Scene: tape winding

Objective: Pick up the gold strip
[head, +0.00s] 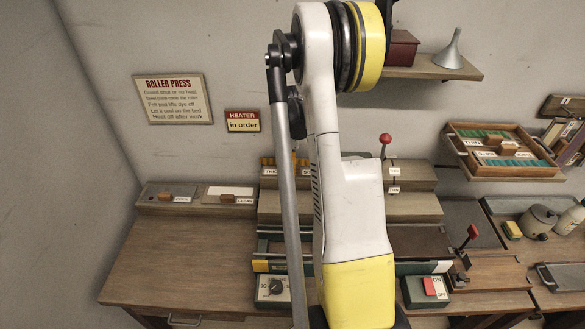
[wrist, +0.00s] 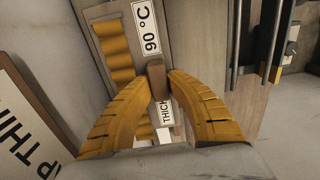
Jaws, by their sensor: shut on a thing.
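In the wrist view a ribbed gold strip (wrist: 122,50) lies in a pale, flat holder at upper left, beside a "90 °C" label. The yellow fingers of my gripper (wrist: 157,78) close from both sides on a small brown block (wrist: 156,82), which stands between that label and a "THICK" label (wrist: 165,115). The gold strip is left of the fingertips, and I see no finger on it.
A red-knobbed lever (head: 385,140) rises right of my arm, and a second lever (head: 472,232) stands further right. A control box with a dial (head: 273,289) is in front. The wooden tabletop (head: 175,262) at left is clear. A tray (head: 505,150) hangs at right.

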